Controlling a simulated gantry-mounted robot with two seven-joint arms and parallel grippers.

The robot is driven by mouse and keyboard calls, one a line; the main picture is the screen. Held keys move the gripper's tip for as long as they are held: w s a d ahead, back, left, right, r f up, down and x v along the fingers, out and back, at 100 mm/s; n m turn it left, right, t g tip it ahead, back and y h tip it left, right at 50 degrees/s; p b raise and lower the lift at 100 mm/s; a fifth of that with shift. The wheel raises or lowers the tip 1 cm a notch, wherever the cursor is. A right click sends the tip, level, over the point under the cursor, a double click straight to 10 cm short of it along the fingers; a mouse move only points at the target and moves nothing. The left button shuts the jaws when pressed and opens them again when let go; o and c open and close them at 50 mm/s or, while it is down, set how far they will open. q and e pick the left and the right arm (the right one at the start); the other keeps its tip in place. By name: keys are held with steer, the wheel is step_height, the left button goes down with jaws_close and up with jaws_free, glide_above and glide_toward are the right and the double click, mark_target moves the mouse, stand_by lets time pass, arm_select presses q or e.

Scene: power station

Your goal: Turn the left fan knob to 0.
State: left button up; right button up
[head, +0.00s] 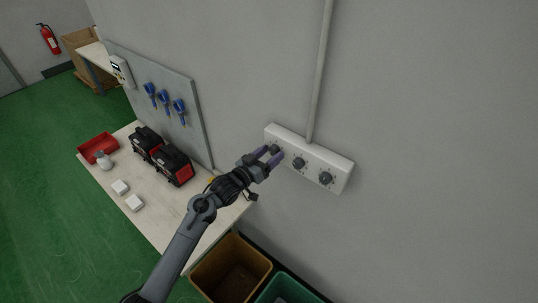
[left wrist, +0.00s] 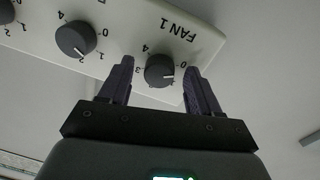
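A white panel (head: 312,157) on the wall carries three dark round knobs in a row. My left gripper (head: 272,154) is at the panel's left knob (head: 275,149). In the left wrist view the panel appears upside down, with the label "FAN 1" beside this knob (left wrist: 159,70). The left gripper (left wrist: 160,66) is open, with one finger on each side of the knob and small gaps visible. The knob's white mark points rightward in that view, towards a finger; its exact number is unclear. My right gripper is not in view.
The middle knob (head: 299,162) and right knob (head: 325,178) are close beside the left one. A conduit (head: 320,75) runs up from the panel. A workbench (head: 152,217) stands left, with bins (head: 231,268) below the panel.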

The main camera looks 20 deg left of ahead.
arm_select(q)
steer(key=b+v, duration=0.2)
steer(key=v, duration=0.8)
steer(key=shift+s+a, duration=0.15)
steer(key=shift+s, duration=0.25)
